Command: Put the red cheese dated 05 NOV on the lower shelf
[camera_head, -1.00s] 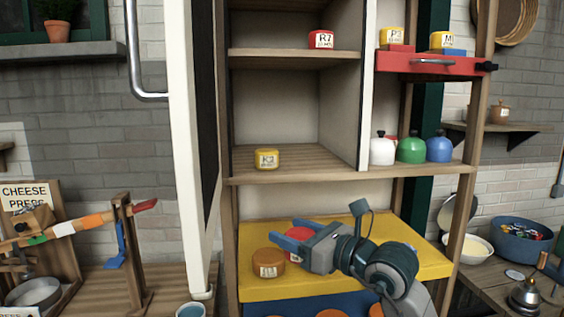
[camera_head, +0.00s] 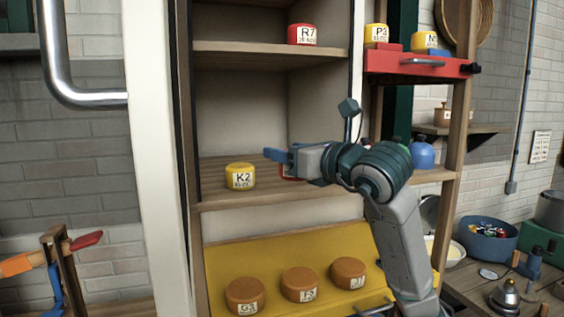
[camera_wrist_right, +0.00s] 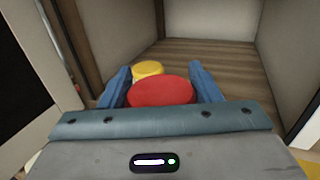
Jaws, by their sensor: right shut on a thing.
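In the right wrist view the red cheese (camera_wrist_right: 161,91) sits between the two blue fingers. It is at the lower shelf (camera_head: 217,194), to the right of the yellow cheese K2 (camera_head: 240,177). I cannot tell whether it touches the shelf board, and its date is hidden. Another red cheese, R7 (camera_head: 302,35), stands on the upper shelf (camera_head: 230,47). My left gripper is not in view.
Brown cheeses (camera_head: 300,284) lie on a yellow sloped board (camera_head: 235,260) below. A red drawer (camera_head: 412,65) with yellow cheeses on top is at the right. A blue domed bottle (camera_head: 423,155) stands behind my right arm. The cupboard's side walls flank the lower shelf.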

